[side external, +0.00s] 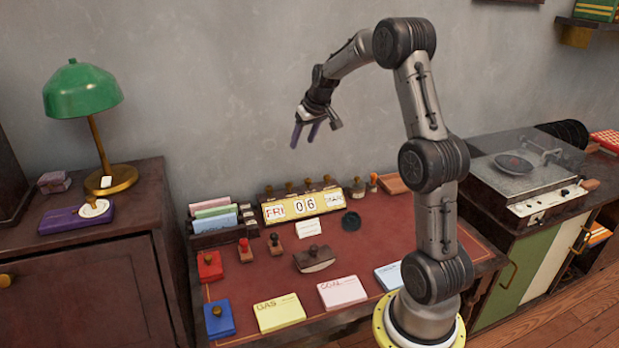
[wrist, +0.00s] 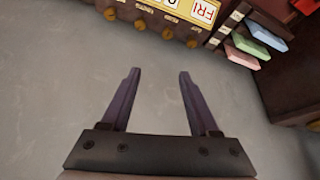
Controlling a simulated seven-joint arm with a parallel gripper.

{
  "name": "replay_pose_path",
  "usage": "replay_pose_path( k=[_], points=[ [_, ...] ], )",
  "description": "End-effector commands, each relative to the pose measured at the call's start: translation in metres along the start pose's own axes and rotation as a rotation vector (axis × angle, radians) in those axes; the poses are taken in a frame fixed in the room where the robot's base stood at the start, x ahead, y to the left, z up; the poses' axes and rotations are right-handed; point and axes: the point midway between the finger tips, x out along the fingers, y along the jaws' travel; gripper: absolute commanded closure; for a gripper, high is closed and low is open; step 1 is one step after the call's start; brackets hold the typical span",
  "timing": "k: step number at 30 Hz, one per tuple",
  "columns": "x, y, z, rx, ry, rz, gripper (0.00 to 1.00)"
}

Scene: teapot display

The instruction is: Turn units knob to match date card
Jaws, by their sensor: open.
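The yellow flip calendar (side external: 303,205) stands at the back of the red desk and reads FRI, 0, 6, with a right panel too small to read. Several round wooden knobs (side external: 308,184) line its top; they show in the wrist view as brown knobs (wrist: 166,33).
A rack of coloured cards (side external: 212,218) stands left of the calendar. Stamps (side external: 244,250), a blotter (side external: 314,259) and coloured pads (side external: 280,312) lie on the desk (side external: 375,245). A green lamp (side external: 83,90) is left, a record player (side external: 515,165) right. The air around my gripper is clear.

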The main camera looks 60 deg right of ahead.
Motion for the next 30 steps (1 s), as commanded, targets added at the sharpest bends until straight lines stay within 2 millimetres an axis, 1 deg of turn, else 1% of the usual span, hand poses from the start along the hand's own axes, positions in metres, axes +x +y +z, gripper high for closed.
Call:
replay_pose_path(
  k=[1,3,6,8,11,14,24,30],
  points=[
    [0.015,0.018,0.009,0.034,-0.031,0.008,0.39],
    [0.029,0.034,0.021,0.066,-0.062,0.014,0.39],
    [0.034,0.045,0.028,0.088,-0.074,0.021,0.39],
    [0.036,0.047,0.028,0.09,-0.073,0.022,0.39],
    [0.047,0.046,0.029,0.089,-0.075,0.022,0.39],
    [0.063,0.046,0.031,0.089,-0.076,0.021,0.39],
    [0.129,0.047,0.035,0.087,-0.075,0.021,0.39],
    [0.157,0.047,0.037,0.088,-0.073,0.021,0.39]
  ],
)
